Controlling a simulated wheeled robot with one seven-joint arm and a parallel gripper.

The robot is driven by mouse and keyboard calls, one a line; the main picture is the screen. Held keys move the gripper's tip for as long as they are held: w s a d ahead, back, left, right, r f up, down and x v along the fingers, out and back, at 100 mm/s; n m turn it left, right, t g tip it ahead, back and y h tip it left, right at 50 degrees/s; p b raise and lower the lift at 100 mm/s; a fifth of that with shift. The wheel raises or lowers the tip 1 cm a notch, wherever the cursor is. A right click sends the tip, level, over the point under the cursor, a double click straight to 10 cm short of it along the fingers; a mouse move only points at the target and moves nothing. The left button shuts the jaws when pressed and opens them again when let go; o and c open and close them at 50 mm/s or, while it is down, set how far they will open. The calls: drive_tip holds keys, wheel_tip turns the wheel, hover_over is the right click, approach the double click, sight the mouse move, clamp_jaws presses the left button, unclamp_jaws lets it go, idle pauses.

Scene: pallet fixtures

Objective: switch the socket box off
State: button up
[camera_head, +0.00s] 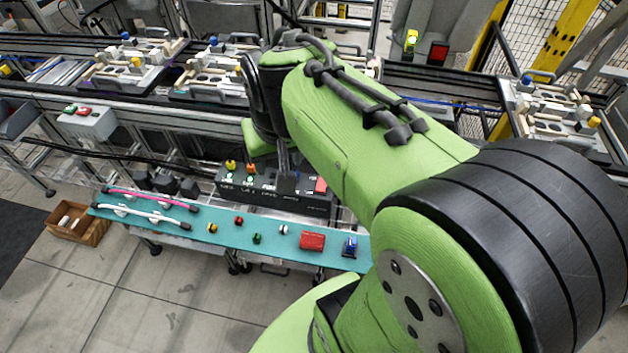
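The socket box is a long black box (262,196) at the back edge of the teal shelf in the camera_head view, left of my big arm joint. A yellow and an orange plug-like piece stand on its left part, and a red switch (321,185) sits at its right end. Pale lettering on its top is too small to read. My gripper (284,166) is mostly hidden by my green arm; a thin dark part of it points down over the middle of the box, left of the red switch. Contact and finger opening cannot be made out.
The teal shelf (190,228) holds pink and white bars, small coloured pieces, a red block (312,240) and a blue piece (349,247). A grey button box (88,122) is at the left. Conveyors with pallet fixtures run behind. A wooden crate (78,222) lies on the floor.

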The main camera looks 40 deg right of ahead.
drive_tip(key=w+d+f+m+g+b, duration=0.1)
drive_tip(key=w+d+f+m+g, duration=0.15)
drive_tip(key=w+d+f, duration=0.45)
drive_tip(key=m+y+b, duration=0.1)
drive_tip(key=m+b, duration=0.1)
drive_tip(key=m, duration=0.2)
approach(320, 190)
drive_tip(key=shift+g, duration=0.35)
drive_tip(key=f+b, duration=0.1)
drive_tip(key=f, duration=0.1)
drive_tip(key=f+b, duration=0.1)
drive_tip(key=f, duration=0.2)
drive_tip(key=f+b, duration=0.1)
drive_tip(key=f, duration=0.2)
drive_tip(key=shift+w+d+b, duration=0.15)
drive_tip(key=shift+w+b, duration=0.1)
drive_tip(key=shift+b, duration=0.05)
